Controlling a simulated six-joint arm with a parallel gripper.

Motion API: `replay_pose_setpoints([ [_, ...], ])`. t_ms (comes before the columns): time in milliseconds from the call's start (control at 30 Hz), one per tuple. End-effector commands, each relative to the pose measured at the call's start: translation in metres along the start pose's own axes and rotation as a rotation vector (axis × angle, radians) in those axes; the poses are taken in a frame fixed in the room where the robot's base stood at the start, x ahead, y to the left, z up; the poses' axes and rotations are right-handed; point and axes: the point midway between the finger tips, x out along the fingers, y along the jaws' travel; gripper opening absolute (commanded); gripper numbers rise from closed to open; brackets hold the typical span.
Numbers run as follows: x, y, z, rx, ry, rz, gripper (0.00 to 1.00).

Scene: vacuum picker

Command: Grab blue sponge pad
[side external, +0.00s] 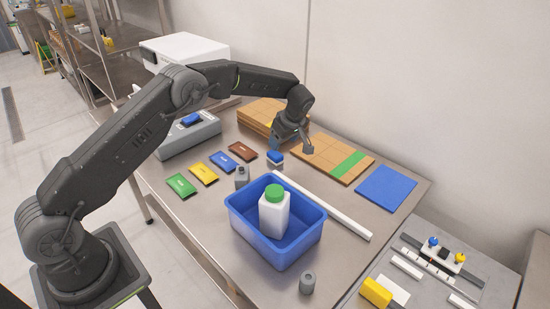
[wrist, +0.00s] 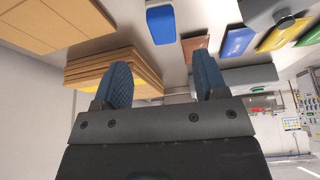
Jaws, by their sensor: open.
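A small blue block with a white layer (side external: 275,157), which looks like a sponge pad, sits on the steel table. In the wrist view it shows at the top centre (wrist: 161,25), ahead of the gap between my fingers and apart from them. A flat blue square (side external: 386,189) lies at the table's right end; I cannot tell for certain which of the two is the task's pad. My gripper (side external: 292,146) is open above the table near the small block. Its two blue-grey ribbed fingers stand apart in the wrist view (wrist: 163,80), with nothing between them.
Cardboard stacks (side external: 262,115) stand behind my gripper, with a green-striped cardboard sheet (side external: 318,152) to the right. A blue bin (side external: 257,249) holds a green-capped white bottle (side external: 274,219). A white bar (side external: 322,206), a grey bottle (side external: 242,177) and coloured packets (side external: 204,174) lie around.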

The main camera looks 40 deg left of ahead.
Motion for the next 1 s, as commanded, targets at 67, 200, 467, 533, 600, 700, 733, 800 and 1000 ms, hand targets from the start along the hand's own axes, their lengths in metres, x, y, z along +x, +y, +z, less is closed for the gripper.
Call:
replay_pose_setpoints([
  [67,0.016,-0.001,0.000,0.000,-0.001,-0.003,0.66],
  [200,0.031,0.000,0.000,0.000,-0.001,0.000,0.66],
  [467,0.046,-0.002,-0.001,0.001,-0.001,-0.002,0.66],
  [533,0.056,-0.003,-0.003,0.001,-0.001,-0.002,0.66],
  [600,0.067,-0.004,-0.003,0.001,-0.001,-0.003,0.66],
  [700,0.081,-0.004,-0.003,0.002,-0.001,-0.001,0.66],
  [733,0.084,-0.004,-0.003,0.002,-0.001,0.000,0.66],
  [800,0.088,-0.004,-0.003,0.001,-0.001,0.001,0.66],
  [1000,0.088,-0.004,-0.003,0.002,-0.001,0.002,0.65],
])
